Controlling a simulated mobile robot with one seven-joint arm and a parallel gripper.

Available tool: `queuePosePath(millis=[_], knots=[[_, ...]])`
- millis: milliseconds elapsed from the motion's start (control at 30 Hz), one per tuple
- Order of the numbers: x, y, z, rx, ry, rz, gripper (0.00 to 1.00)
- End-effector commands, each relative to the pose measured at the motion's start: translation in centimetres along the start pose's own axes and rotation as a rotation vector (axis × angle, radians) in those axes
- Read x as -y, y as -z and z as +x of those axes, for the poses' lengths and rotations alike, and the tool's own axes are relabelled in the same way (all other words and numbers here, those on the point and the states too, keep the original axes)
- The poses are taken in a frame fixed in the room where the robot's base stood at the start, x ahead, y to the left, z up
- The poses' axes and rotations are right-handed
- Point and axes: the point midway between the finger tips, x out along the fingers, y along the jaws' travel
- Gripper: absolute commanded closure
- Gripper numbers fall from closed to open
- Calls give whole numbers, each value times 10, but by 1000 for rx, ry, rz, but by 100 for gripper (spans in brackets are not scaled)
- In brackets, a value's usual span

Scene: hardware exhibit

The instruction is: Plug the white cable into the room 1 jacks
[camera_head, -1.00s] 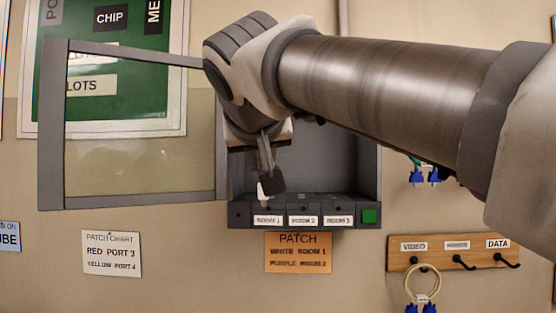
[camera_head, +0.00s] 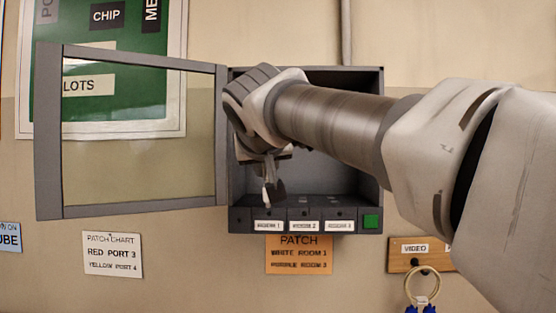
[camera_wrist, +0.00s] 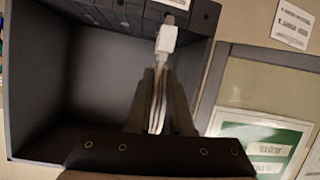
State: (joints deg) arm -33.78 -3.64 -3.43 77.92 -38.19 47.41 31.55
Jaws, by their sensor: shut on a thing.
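My gripper (camera_head: 271,188) is inside the open grey wall box, just above the jack strip at its bottom. It is shut on the white cable (camera_wrist: 158,105), which runs between the fingers. The cable's white plug (camera_wrist: 166,38) sticks out past the fingertips toward the strip. The plug also shows in the head view (camera_head: 266,197), above the ROOM 1 label (camera_head: 268,226). The plug's tip overlaps the dark jack strip (camera_wrist: 115,18) in the wrist view. I cannot tell if it touches or enters a jack. ROOM 2 (camera_head: 304,226) and ROOM 3 (camera_head: 339,226) labels are to the right.
The box's glazed door (camera_head: 140,140) stands open to the left. A green button (camera_head: 371,221) is at the strip's right end. An orange patch note (camera_head: 298,253) is below the box. A hook board (camera_head: 403,258) with a looped cable (camera_head: 422,285) is at lower right.

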Motion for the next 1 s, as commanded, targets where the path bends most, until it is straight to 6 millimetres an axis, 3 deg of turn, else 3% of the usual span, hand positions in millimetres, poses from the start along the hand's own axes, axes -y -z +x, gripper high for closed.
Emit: queuePosePath(millis=[1000], knots=[[-12, 37, 95, 1, -2, 0, 100]])
